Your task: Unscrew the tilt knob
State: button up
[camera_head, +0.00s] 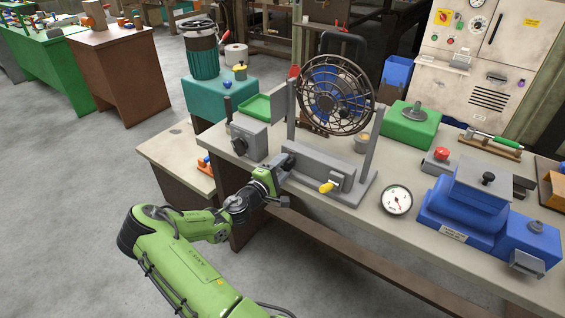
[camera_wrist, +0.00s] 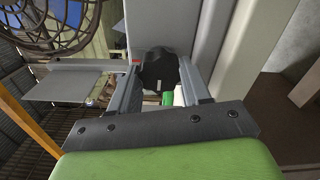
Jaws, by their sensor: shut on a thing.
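The desk fan (camera_head: 336,95) stands on the workbench, its round wire cage held between two grey uprights on a grey base (camera_head: 312,170). A black lobed knob (camera_head: 288,160), which I take for the tilt knob, is at the left end of the base. My gripper (camera_head: 281,174) reaches it from the front left, over the bench edge. In the wrist view the black knob (camera_wrist: 160,69) sits between the two grey fingers of my gripper (camera_wrist: 160,88), shut on it. The fingers partly hide the knob's sides, and its thread is hidden.
Open floor (camera_head: 75,175) lies left of the bench.

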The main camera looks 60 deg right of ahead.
jog(key=shift+n+p, duration=0.35)
jog(key=shift+n, duration=0.25)
jog(key=shift+f, duration=0.1)
jog(key=o, duration=1)
jog(key=shift+o, duration=0.3)
jog(key=shift+f, duration=0.1)
jog(key=shift+s, duration=0.1)
